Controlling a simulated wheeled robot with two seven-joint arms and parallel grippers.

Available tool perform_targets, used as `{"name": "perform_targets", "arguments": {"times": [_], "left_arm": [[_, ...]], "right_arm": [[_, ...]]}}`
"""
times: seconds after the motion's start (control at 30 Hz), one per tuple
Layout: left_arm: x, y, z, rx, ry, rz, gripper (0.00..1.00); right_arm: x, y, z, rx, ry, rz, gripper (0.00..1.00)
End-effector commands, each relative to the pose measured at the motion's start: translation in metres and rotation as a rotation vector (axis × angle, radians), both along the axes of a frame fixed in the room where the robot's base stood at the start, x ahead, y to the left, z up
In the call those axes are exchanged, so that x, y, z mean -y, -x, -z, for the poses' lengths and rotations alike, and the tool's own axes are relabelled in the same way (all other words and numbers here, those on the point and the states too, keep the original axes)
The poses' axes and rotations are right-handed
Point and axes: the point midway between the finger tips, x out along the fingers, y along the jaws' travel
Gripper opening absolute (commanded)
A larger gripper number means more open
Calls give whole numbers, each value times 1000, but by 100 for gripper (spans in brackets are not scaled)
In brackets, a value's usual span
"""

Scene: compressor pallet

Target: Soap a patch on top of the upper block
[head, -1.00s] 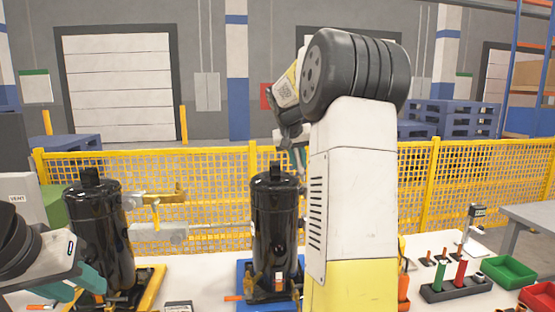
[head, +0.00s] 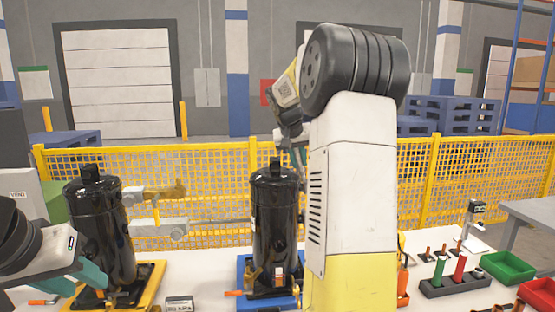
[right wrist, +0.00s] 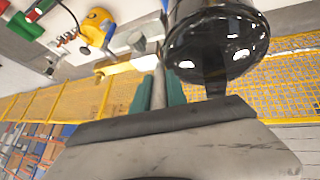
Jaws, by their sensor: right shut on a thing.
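Between the two black compressors are an upper block (head: 137,196), grey with a brass-coloured part (head: 174,190) on its right, and a lower grey block (head: 160,229). My right gripper (head: 298,157) is raised above and behind the right compressor (head: 274,215), partly hidden by my own arm. In the right wrist view its teal fingers (right wrist: 159,92) are shut on a thin grey handle (right wrist: 158,88); the tool's far end is unclear. It is well right of the upper block. My left gripper (head: 90,284) is low beside the left compressor (head: 98,225); its finger gap is not clear.
A black holder (head: 455,288) with green and red bottles stands at right, near a green bin (head: 508,268) and red bin (head: 538,294). A small gauge box (head: 179,304) lies at the front. A yellow mesh fence (head: 470,180) runs behind.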

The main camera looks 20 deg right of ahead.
Motion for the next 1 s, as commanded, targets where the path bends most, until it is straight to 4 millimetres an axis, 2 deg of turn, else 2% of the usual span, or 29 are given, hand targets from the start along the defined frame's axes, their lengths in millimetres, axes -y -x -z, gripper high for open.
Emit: {"name": "perform_targets", "arguments": {"times": [0.23,0.5,0.77,1.0], "left_arm": [[0,0,0,0,0,0,36],[0,0,0,0,0,0,36],[0,0,0,0,0,0,36],[0,0,0,0,0,0,36]], "right_arm": [[5,1,1,-1,0,0,0],[27,7,1,0,0,1,0],[36,9,1,0,-1,-1,0],[55,13,1,1,-1,2,0]]}}
